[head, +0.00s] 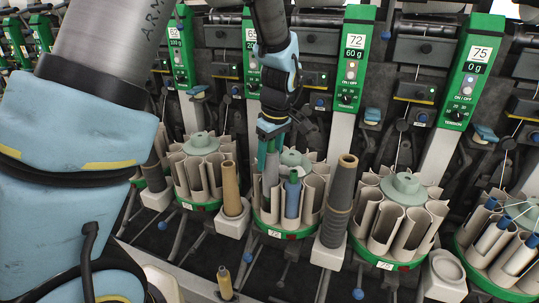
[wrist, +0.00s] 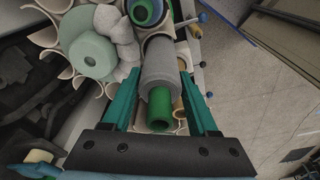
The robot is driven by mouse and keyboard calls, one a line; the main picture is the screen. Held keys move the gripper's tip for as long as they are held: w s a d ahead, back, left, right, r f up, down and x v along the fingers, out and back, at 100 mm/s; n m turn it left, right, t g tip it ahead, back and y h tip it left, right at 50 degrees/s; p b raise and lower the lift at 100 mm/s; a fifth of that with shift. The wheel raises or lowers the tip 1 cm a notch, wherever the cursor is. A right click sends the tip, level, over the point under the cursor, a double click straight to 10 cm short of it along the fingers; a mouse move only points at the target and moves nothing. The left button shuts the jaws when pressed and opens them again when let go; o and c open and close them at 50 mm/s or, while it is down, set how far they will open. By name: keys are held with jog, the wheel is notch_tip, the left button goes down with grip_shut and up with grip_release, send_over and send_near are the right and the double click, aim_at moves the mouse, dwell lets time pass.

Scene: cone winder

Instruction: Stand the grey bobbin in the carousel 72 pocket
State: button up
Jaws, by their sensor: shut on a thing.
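My gripper (head: 270,160) is over the front left of the carousel (head: 273,232) labelled 72. It is shut on the grey bobbin (head: 270,178), which stands roughly upright between the teal fingers. In the wrist view my gripper (wrist: 158,74) has a finger on each side of the grey bobbin (wrist: 160,70), whose green tube end (wrist: 160,108) points towards the camera. The bobbin's lower end meets the mouth of a cream pocket; how deep it sits is hidden. A blue bobbin (head: 293,197) stands in a neighbouring pocket, right of it.
A tan cone (head: 230,190) stands left of carousel 72 and a tall dark grey cone (head: 339,200) right of it. Carousel 75 (head: 389,262) is further right, with its pockets looking empty. Green-fronted winder units, such as unit 72 (head: 355,60), rise behind.

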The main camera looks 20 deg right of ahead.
aim_at(273, 144)
jog(key=shift+f+b, duration=0.4)
jog(key=shift+f, duration=0.4)
jog(key=shift+f+b, duration=0.9)
jog(key=shift+f, duration=0.65)
jog(key=o, duration=1.3)
jog(key=shift+c, duration=0.2)
jog(key=shift+r, duration=0.1)
jog(key=r, duration=0.3)
jog(key=s+r+b, duration=0.1)
jog(key=r, duration=0.6)
jog(key=shift+s+d+r, duration=0.25)
jog(key=shift+d+r, duration=0.05)
jog(key=shift+d, duration=0.05)
